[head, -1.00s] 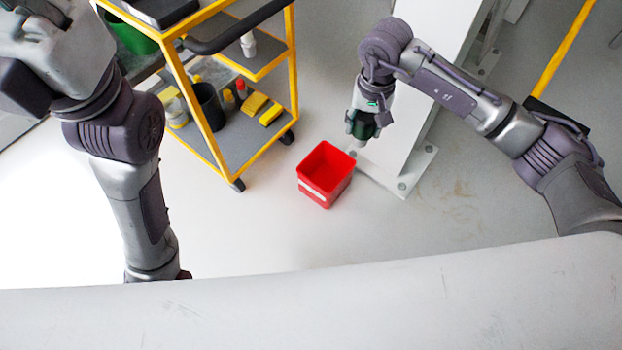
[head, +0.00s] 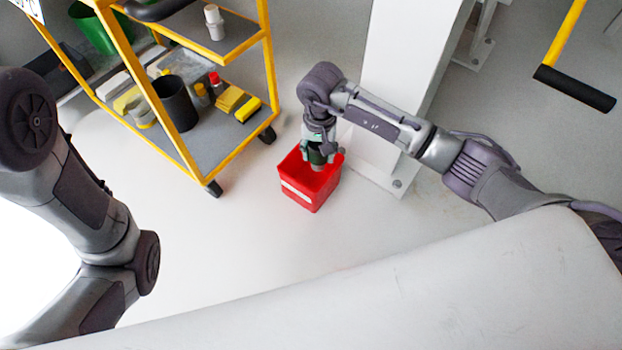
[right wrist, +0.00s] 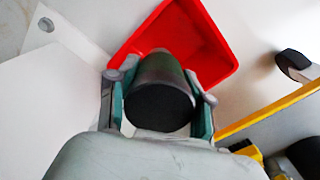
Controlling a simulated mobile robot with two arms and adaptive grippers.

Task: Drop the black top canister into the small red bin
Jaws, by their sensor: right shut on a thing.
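The small red bin (head: 303,192) stands on the floor in the middle of the head view, in front of a white column. My right gripper (head: 321,150) is over the bin's opening, pointing down. It is shut on the black canister (head: 316,158), which looks dark green-black and is partly hidden by the fingers. In the right wrist view the canister (right wrist: 160,105) sits between the two fingers (right wrist: 160,88), with the red bin (right wrist: 214,40) beyond it. How far the canister reaches into the bin is hard to tell. My left gripper is out of view.
A yellow-framed cart (head: 268,75) stands left of the bin, with a black cup (head: 177,104), yellow blocks (head: 232,99) and a white bottle (head: 214,22) on its shelves. The white column (head: 400,60) rises close behind the bin. The floor left of the bin is clear.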

